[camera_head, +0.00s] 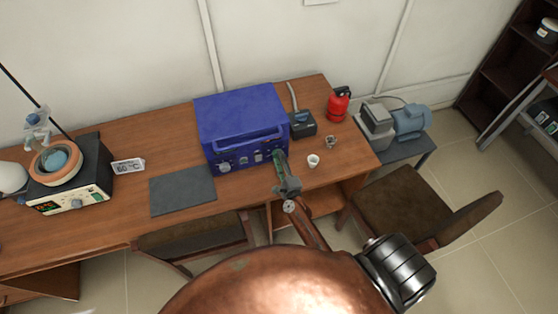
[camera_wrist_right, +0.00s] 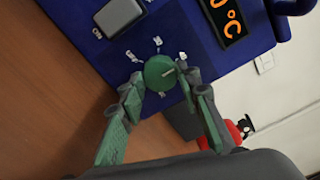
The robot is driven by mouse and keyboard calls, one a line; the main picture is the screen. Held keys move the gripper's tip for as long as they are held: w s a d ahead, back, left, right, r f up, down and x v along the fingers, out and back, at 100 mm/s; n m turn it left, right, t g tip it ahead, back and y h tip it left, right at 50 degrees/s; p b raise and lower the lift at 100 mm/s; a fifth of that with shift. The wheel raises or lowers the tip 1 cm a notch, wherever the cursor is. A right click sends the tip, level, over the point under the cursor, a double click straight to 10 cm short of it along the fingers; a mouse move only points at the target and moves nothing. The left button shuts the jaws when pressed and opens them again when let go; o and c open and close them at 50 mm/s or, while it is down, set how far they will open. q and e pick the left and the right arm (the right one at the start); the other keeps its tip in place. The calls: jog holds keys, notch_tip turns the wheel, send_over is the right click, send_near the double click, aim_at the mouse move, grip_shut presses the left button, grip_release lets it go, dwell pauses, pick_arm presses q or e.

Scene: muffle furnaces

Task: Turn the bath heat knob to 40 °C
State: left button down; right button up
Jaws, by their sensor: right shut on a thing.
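A blue box-shaped device (camera_head: 242,122) stands on the wooden desk, its lower front lined with small controls. In the right wrist view, a round green knob (camera_wrist_right: 158,73) with a pale pointer line sits on its blue panel (camera_wrist_right: 185,38), with small white marks around it. My right gripper (camera_wrist_right: 160,86) is shut on this knob, a finger on each side. In the head view, the right gripper (camera_head: 280,158) is at the device's right front corner and hides the knob. An orange display (camera_wrist_right: 226,18) shows a cropped "0 °C"; the full reading is cut off. My left gripper is not in view.
A heating unit (camera_head: 70,188) with an orange bowl stands at the left beside a temperature card (camera_head: 128,166). A grey mat (camera_head: 183,190) lies left of the blue device. A small white cup (camera_head: 313,160) and a red extinguisher (camera_head: 339,105) stand to the right. Chairs are in front.

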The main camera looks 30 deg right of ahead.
jog(key=o, duration=1.2)
jog(key=shift+c, duration=0.2)
jog(key=v, duration=1.2)
